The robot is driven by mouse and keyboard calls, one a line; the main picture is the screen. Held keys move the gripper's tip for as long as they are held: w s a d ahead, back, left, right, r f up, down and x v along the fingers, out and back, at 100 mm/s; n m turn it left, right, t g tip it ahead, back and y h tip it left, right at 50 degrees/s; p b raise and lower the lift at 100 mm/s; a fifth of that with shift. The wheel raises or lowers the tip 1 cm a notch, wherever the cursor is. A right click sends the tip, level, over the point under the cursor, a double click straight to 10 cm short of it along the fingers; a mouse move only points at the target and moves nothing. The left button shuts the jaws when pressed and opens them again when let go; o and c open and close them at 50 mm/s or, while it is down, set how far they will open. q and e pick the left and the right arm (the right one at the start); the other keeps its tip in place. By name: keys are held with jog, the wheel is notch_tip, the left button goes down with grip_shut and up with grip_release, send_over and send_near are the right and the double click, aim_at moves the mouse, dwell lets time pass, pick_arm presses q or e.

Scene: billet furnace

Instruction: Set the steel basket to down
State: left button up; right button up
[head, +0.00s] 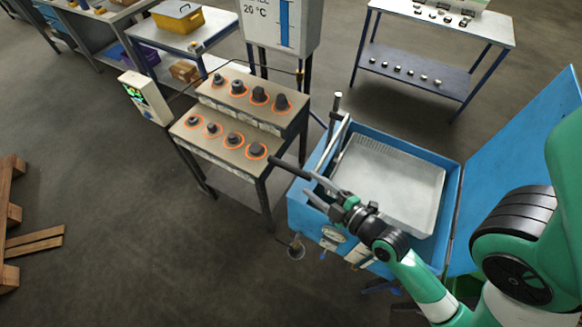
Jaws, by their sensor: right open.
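The steel basket (395,182) is a pale grey tray with a perforated far edge. It sits inside the open blue tank (453,215) at the right. A black bar handle (290,167) sticks out over the tank's left side. My right gripper (309,184) is open, with its fingers pointing left above the tank's left rim, close to the handle's inner end. I cannot tell whether they touch. My right forearm covers the tank's front right part and some of the basket. My left gripper is not in view.
A two-step stand (240,128) with dark billets in orange-ringed holes is left of the tank. An upright metal post (335,108) rises at the tank's back left corner. The blue lid (520,150) stands open at right.

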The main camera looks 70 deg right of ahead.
aim_at(298, 174)
jog(key=x, duration=0.9)
jog(key=shift+w, duration=0.2)
grip_shut()
dwell(0.9)
